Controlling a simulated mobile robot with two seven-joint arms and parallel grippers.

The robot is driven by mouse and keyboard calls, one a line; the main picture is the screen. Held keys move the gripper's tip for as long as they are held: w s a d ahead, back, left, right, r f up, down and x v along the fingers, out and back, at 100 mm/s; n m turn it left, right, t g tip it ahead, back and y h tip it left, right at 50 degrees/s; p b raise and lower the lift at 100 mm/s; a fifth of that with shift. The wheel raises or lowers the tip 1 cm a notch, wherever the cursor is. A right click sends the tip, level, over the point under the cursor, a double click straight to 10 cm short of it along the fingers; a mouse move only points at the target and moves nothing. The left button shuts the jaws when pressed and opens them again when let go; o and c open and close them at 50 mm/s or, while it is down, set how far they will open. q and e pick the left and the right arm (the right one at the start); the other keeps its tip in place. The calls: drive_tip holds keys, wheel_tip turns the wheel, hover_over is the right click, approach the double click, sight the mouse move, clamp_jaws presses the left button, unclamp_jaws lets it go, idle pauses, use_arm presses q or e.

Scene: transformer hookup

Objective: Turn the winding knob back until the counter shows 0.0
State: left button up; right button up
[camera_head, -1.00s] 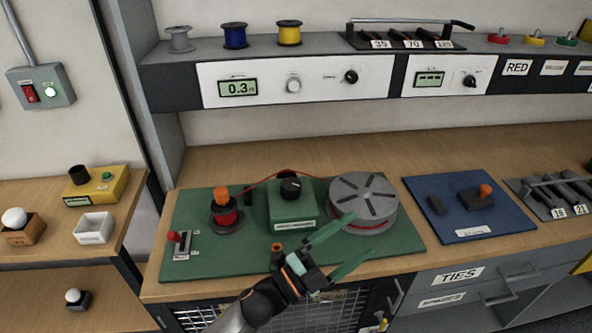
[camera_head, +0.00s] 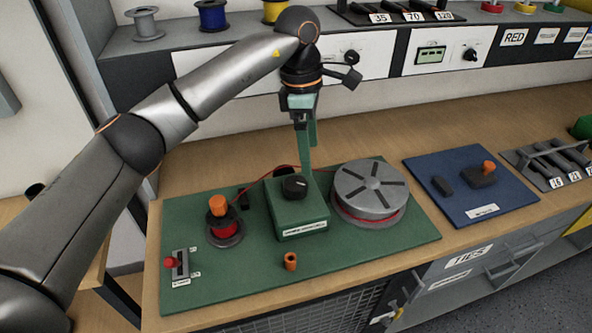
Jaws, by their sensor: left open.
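The green winder box (camera_head: 300,217) stands mid-board with a black knob (camera_head: 294,186) on its top. I cannot tell for sure that this is the winding knob. My left gripper (camera_head: 307,168) hangs fingers-down just above and behind the box, close to the knob but apparently apart from it. It is open, its fingers seen nearly edge-on, with nothing visible between them. My left forearm crosses in front of the white panel and hides the counter display, so its reading cannot be seen now. My right gripper is not in view.
On the green board (camera_head: 230,278) are a red spool with an orange top (camera_head: 223,224), a grey drum (camera_head: 372,190), a red-handled lever (camera_head: 176,263) and a small orange-brown cylinder (camera_head: 290,261). A blue board (camera_head: 470,205) lies to the right. A shelf overhangs behind.

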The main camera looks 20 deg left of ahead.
sight(296, 182)
use_arm(q)
drive_tip(key=shift+y, duration=0.7)
drive_tip(key=a+f, duration=0.1)
drive_tip(key=f, duration=0.2)
drive_tip(key=a+f+p, duration=0.1)
drive_tip(key=f, duration=0.2)
drive_tip(key=w+a+f, duration=0.1)
drive_tip(key=f, duration=0.3)
drive_tip(key=c, duration=1.4)
